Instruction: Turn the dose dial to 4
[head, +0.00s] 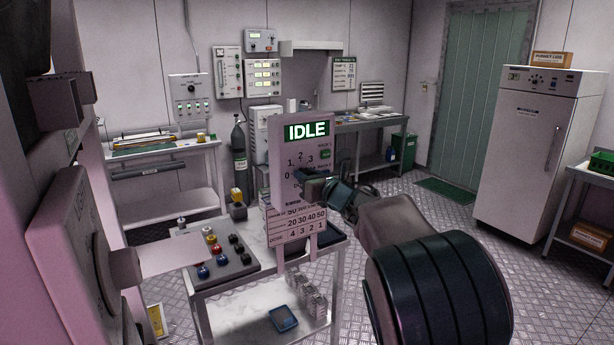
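The dose panel (290,150) is a pale upright plate with a green-lit display (306,130) reading IDLE. Below the display is a dial scale (300,160) with 0, 1, 2 and 3 visible; the numbers further right are covered. My gripper (303,175) is right in front of the scale's middle, reaching in from the lower right. It hides the dial knob and pointer, so I cannot see the setting, whether the fingers touch the knob, or whether they are open. A chart (298,225) at the panel's foot has a DOSE row reading 4 3 2 1.
A gas cylinder (239,155) and benches stand behind. A white cabinet (530,150) is at the right. Metal floor lies open between the cart and cabinet.

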